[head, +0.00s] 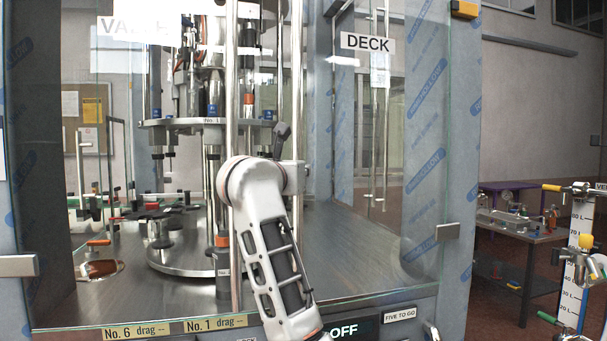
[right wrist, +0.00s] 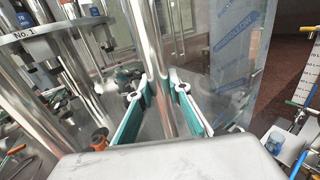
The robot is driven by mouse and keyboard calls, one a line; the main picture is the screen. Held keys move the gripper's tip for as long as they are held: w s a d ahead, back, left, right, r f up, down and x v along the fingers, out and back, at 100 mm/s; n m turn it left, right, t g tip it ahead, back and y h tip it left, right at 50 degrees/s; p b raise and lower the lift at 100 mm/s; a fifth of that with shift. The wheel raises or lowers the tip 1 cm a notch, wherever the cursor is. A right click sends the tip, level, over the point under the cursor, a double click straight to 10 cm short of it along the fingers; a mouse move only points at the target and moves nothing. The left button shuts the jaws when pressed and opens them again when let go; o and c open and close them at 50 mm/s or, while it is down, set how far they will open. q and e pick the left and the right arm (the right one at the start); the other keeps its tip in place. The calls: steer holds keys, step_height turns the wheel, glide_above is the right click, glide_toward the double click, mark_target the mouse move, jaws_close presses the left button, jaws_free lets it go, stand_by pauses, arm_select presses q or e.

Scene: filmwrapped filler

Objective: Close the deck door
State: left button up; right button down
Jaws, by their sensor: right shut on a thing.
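The deck door is a clear glass panel (head: 400,130) with a white DECK label (head: 368,42), on the right half of the filler's front. In the right wrist view my right gripper (right wrist: 163,105) has its teal-backed fingers on either side of an upright metal bar (right wrist: 152,60) and is shut on it. In the head view my pale right arm (head: 265,235) rises in front of the glass, and its fingers are hidden. How far the door stands open I cannot tell. My left gripper is out of view.
Behind the glass stand a round carousel (head: 185,262) and several steel posts. A small metal catch (head: 447,232) sits at the right frame.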

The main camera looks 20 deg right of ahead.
steer(key=shift+w+r+m+g+h, duration=0.1)
steer(key=shift+w+m+g+h, duration=0.2)
steer(key=shift+w, duration=0.85)
steer(key=shift+r, duration=0.15)
steer(key=c, duration=1.9)
jaws_free()
steer(key=shift+w, duration=0.2)
steer(key=shift+w+a+f, duration=0.15)
steer(key=shift+w+f, duration=0.1)
steer(key=shift+w, duration=0.1)
steer(key=v, duration=0.7)
steer(key=shift+s+a, duration=0.1)
steer(key=shift+s, duration=0.3)
